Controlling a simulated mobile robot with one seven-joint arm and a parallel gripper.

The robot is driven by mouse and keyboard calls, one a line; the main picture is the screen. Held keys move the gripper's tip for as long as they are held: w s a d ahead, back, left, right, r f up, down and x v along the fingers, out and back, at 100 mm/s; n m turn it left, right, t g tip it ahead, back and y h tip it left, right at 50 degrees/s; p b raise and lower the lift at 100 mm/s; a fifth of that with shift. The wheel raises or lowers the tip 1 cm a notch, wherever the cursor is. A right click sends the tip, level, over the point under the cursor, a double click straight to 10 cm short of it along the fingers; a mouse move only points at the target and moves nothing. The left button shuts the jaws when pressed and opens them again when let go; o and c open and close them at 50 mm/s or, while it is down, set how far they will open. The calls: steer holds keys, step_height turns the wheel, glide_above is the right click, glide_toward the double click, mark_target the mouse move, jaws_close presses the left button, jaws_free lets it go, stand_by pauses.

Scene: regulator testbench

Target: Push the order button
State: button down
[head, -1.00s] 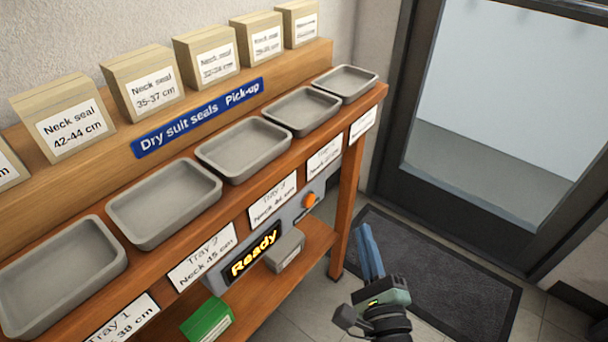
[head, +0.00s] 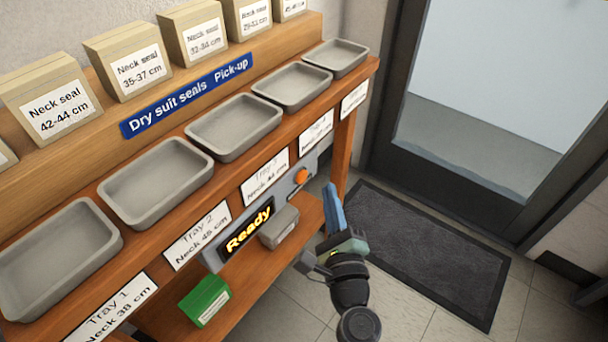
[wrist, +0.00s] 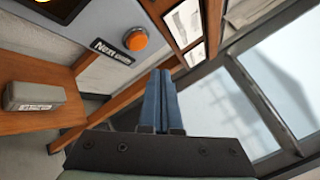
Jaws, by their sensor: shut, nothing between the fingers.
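The orange order button (head: 301,176) sits on the grey front panel of the bench, to the right of the lit "Ready" display (head: 248,229). In the wrist view the round orange button (wrist: 136,39) shows beside a label (wrist: 112,53) that seems to read "Next order". My gripper (head: 332,196) is shut and empty, with its blue fingers together. In the head view it is to the right of and below the button. In the wrist view the fingertips (wrist: 160,74) lie just below and right of the button, apart from it in the picture.
Several empty grey trays line the bench top, such as the nearest tray (head: 60,298). A grey box (head: 279,227) and a green box (head: 205,300) are on the lower shelf (head: 245,277). A bench leg (head: 341,150) is close to my gripper. A dark mat (head: 425,240) lies by the door.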

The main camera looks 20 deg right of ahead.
mark_target(307, 173)
steer(key=shift+w+a, duration=0.9)
steer(key=shift+w, duration=0.25)
stand_by(1.3)
steer(key=shift+w+a, duration=0.2)
steer(key=shift+w, duration=0.15)
steer(key=shift+w+a, duration=0.35)
steer(key=shift+w, duration=0.05)
stand_by(0.9)
steer(key=shift+s+d, duration=0.1)
steer(key=shift+s, duration=0.05)
steer(key=shift+s+d, duration=0.45)
steer(key=shift+s, duration=0.15)
steer(key=shift+s+d+b, duration=0.2)
steer(key=shift+s+d, duration=0.6)
steer(key=shift+s, duration=0.2)
steer(key=shift+s+d+b, duration=0.2)
steer(key=shift+s+d, duration=0.55)
steer(key=shift+s, duration=0.25)
